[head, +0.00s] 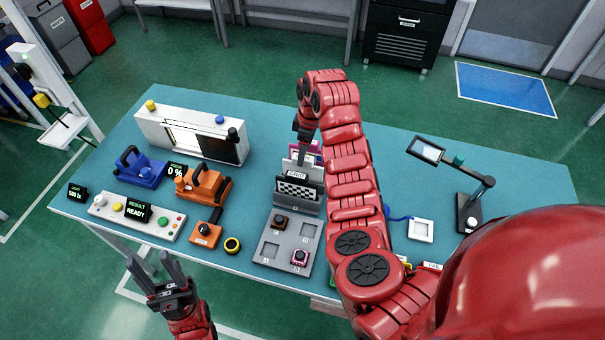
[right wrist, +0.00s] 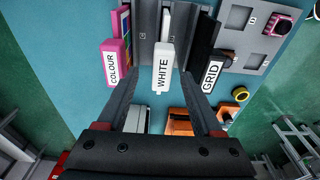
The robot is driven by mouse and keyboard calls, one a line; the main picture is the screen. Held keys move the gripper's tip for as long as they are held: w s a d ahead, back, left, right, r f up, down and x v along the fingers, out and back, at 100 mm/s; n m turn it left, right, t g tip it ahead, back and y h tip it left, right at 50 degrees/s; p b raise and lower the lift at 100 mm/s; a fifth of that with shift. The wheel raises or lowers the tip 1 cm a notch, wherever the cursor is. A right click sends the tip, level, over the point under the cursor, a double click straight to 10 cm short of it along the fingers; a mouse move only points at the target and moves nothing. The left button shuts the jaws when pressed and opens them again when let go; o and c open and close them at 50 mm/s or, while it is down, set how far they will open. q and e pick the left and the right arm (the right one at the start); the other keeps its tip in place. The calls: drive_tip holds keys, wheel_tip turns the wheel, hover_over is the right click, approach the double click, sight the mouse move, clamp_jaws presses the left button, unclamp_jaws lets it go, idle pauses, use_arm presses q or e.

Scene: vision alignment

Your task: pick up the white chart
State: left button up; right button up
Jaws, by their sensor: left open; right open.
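The white chart (right wrist: 161,68) stands in a slotted rack, its WHITE label facing the right wrist camera. It stands between the pink COLOUR chart (right wrist: 116,62) and the black GRID chart (right wrist: 213,69). My right gripper (right wrist: 161,80) is open, one finger on each side of the white chart's label end; I cannot tell whether they touch it. In the head view the white chart (head: 289,166) shows partly behind the checkered grid chart (head: 297,190). My right arm covers part of the rack there. My left gripper (head: 160,265) is open and empty, off the table's front edge.
A grey tray (head: 273,263) with small camera-like blocks lies in front of the rack. Left of it are an orange device (head: 203,185), a blue device (head: 140,168), a button panel (head: 135,215) and a white box (head: 190,130). A lamp (head: 467,205) stands at the right.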

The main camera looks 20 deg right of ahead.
sight(315, 173)
wheel_tip(315, 173, down, 3)
drive_tip(key=shift+a+r, duration=0.1)
drive_tip(key=shift+r, duration=0.05)
drive_tip(key=shift+p, duration=0.45)
drive_tip(key=f, duration=0.1)
drive_tip(key=f+p, duration=0.2)
drive_tip(key=shift+a+f, duration=0.25)
drive_tip(key=shift+w+f+p, duration=0.1)
drive_tip(key=shift+f+p, duration=0.2)
drive_tip(key=shift+f, duration=0.5)
clamp_jaws()
